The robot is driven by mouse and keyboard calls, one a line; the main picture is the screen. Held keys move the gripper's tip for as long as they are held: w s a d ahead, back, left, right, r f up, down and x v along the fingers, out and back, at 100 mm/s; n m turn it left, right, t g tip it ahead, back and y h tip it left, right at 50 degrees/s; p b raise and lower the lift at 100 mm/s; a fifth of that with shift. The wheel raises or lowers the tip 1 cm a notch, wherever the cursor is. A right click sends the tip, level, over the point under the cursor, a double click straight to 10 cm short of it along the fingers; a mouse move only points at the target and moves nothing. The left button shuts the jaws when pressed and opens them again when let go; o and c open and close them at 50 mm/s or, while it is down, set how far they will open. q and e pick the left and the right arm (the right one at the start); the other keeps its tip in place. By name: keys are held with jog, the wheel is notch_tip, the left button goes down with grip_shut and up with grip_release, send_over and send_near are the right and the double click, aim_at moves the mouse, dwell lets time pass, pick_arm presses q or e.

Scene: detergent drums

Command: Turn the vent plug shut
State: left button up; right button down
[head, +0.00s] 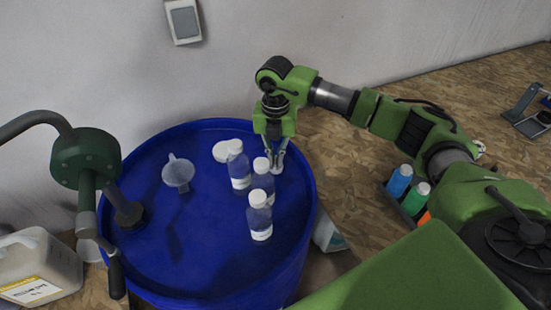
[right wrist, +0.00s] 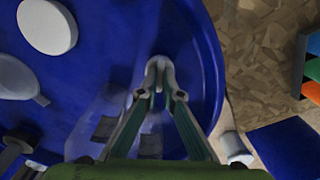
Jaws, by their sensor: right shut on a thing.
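The blue drum (head: 215,280) stands upright, its round top facing up. My right gripper (head: 276,168) points down at the right side of the drum top, behind the bottles. In the right wrist view its fingers (right wrist: 158,88) are closed around a small pale grey piece, which appears to be the vent plug (right wrist: 158,63), near the drum's rim. The fingers hide most of the plug, and I cannot tell how far it is turned. My left gripper is not in view.
Three clear bottles with white caps (head: 260,222) stand close to the right gripper. A white disc (head: 221,151), a funnel (head: 178,172) and a green pump (head: 86,158) are on the drum. A jerrycan (head: 40,262) stands left; coloured bottles (head: 415,198) stand right.

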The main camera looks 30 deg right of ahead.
jog(key=m, duration=0.5)
jog(key=shift+w+r+m+b, duration=0.2)
jog(key=shift+m+b, duration=0.1)
jog(key=m, duration=0.5)
jog(key=shift+d+m, duration=0.1)
jog(key=shift+m, duration=0.5)
jog(key=c, duration=2.2)
grip_release()
jog(key=shift+c, duration=0.2)
jog(key=shift+s, duration=0.1)
notch_tip(320, 180, up, 12)
jog(key=shift+f, duration=0.1)
